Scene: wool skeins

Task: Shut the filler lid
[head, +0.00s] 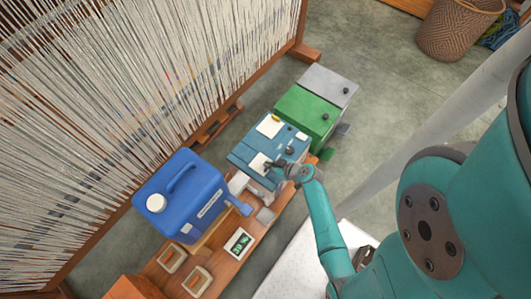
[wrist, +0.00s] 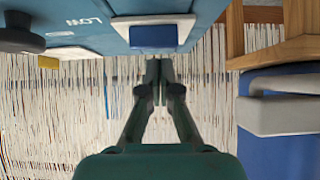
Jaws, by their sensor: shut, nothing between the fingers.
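A teal machine (head: 243,152) stands on the bench in the middle of the head view. Its top carries two white panels, one (head: 259,163) beside my gripper (head: 276,170) and one (head: 270,126) with a yellow tab towards the back. I cannot tell for certain which panel is the filler lid or whether it is open. In the wrist view the machine's teal face (wrist: 90,15) fills the top, with a white piece (wrist: 188,26) bearing a blue block (wrist: 153,36). My gripper's fingertips (wrist: 160,68) are together and empty, just below that block in the picture.
A blue jug (head: 190,190) with a white cap stands left of the machine. A green box (head: 305,112) and a grey box (head: 328,83) stand to its right. A display (head: 239,243) sits on the wooden bench. A large threaded loom (head: 100,110) stands behind.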

